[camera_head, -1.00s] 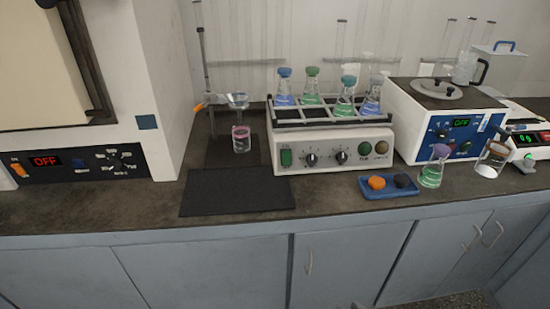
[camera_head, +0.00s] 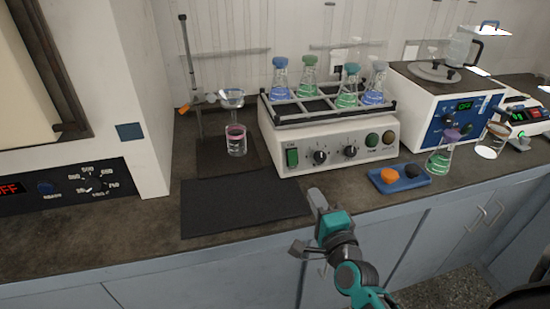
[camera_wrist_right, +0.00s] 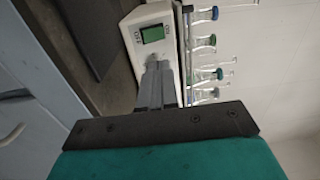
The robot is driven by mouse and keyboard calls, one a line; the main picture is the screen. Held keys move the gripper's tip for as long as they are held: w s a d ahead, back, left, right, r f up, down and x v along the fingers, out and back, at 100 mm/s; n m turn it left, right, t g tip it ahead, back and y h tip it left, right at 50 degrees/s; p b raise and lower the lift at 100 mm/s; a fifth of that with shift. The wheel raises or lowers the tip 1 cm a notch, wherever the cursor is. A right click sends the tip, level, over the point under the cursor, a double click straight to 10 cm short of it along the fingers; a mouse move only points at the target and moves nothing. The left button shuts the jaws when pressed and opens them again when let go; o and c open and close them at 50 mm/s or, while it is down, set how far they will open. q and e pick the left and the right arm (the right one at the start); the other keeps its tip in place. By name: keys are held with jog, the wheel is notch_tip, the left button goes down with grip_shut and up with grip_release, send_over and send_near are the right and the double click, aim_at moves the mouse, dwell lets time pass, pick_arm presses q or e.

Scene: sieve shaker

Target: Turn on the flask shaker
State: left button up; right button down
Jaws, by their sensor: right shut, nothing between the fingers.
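The flask shaker (camera_head: 330,160) is a white box in the middle of the bench, with a rack of several stoppered flasks on top. Its front panel carries a green rocker switch (camera_head: 292,157) at the left, two black knobs and two round buttons. The switch also shows in the right wrist view (camera_wrist_right: 153,34). My right gripper (camera_head: 314,196) is in front of and below the shaker's panel, apart from it, over the bench's front edge. In the right wrist view its fingers (camera_wrist_right: 158,80) are together and empty, pointing toward the panel. My left gripper is out of view.
A black mat (camera_head: 245,205) lies left of the gripper. A blue tray (camera_head: 400,180) with orange and dark pieces and a green flask (camera_head: 440,158) stand at the right. A stand with a funnel and beaker (camera_head: 236,142) is left of the shaker.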

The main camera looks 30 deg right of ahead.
aim_at(293, 153)
jog(key=shift+d+r, duration=0.1)
dwell(0.3)
jog(key=shift+w, duration=0.3)
jog(key=x, duration=1.3)
jog(key=shift+w+d, duration=0.1)
jog(key=shift+w, duration=0.1)
